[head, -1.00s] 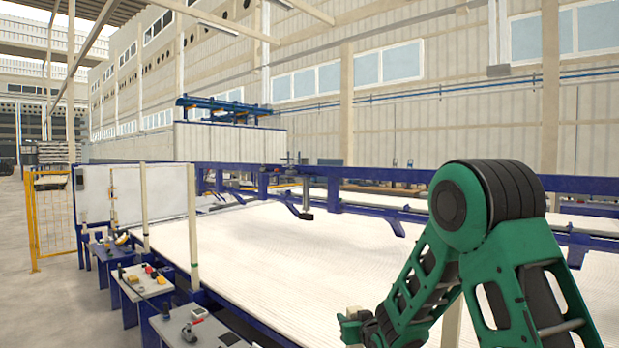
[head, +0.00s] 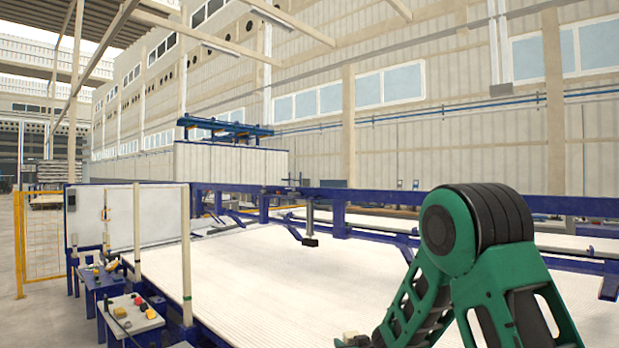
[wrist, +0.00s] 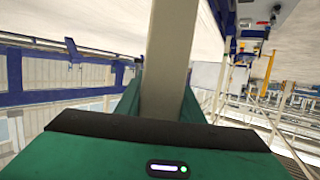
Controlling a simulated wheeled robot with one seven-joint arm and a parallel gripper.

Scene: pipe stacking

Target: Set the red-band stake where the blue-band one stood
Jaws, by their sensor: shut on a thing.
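A long plain cream stake (wrist: 168,50) rises from my gripper (wrist: 163,102) in the wrist view. The gripper is shut on it, with green finger parts showing on both sides. No coloured band shows on this part, so I cannot tell which stake it is. Two upright cream stakes stand at left, a farther one (head: 137,235) and a nearer one (head: 186,245). The nearer has a dark greenish band low down. No red or blue band is visible.
A wide pale bed (head: 270,275) with blue framing (head: 400,197) fills the middle. A yellow fence (head: 36,240) is farther left. A dark fixture (head: 309,242) hangs over the bed's far side.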

